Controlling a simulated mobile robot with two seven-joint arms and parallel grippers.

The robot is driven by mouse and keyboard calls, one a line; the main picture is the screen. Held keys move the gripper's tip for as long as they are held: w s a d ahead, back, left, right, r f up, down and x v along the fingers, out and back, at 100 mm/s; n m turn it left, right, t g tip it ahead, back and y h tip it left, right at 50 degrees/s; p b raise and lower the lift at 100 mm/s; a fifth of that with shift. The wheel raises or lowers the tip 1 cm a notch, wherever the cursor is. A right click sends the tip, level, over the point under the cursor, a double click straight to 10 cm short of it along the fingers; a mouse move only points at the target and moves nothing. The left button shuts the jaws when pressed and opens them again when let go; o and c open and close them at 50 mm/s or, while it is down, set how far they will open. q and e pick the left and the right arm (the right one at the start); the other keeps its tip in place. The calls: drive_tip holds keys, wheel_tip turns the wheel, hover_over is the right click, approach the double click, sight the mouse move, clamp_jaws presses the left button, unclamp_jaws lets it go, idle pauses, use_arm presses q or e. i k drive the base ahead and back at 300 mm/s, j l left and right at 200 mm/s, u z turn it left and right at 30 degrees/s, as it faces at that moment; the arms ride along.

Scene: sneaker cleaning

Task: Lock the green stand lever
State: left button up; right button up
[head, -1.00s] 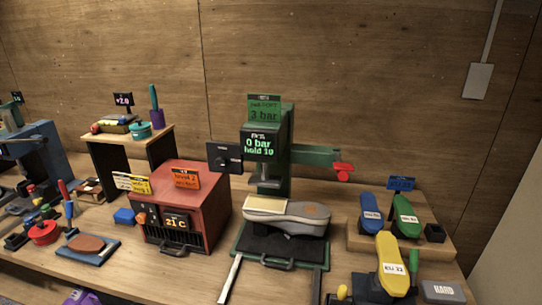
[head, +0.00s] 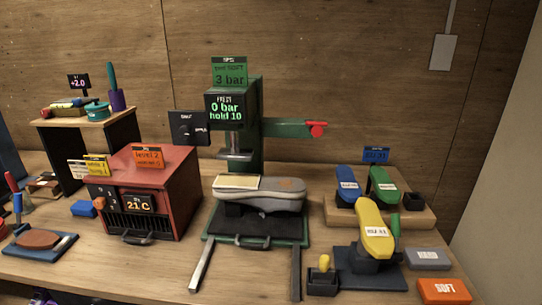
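A dark stand (head: 370,272) sits at the front right of the bench with a yellow foot-shaped form (head: 374,228) on top. A green lever (head: 395,232) stands roughly upright at the right side of this form. I cannot tell from here whether it is locked. Neither of my grippers shows in the head view, and nothing touches the lever.
A green press (head: 248,130) with a red-knobbed arm (head: 317,130) stands at centre, a grey sneaker (head: 262,197) below its head. A red heater box (head: 150,190) is to the left. Blue (head: 347,182) and green forms (head: 383,184), a grey block (head: 428,258) and an orange SOFT block (head: 444,291) surround the stand.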

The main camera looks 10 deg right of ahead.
sight(395, 218)
drive_tip(key=k+l, duration=0.1)
drive_tip(key=l, duration=0.45)
drive_tip(key=k+l, duration=0.1)
drive_tip(key=l, duration=0.45)
drive_tip(key=l+u, duration=0.1)
drive_tip(key=l, duration=0.45)
drive_tip(key=k, duration=0.1)
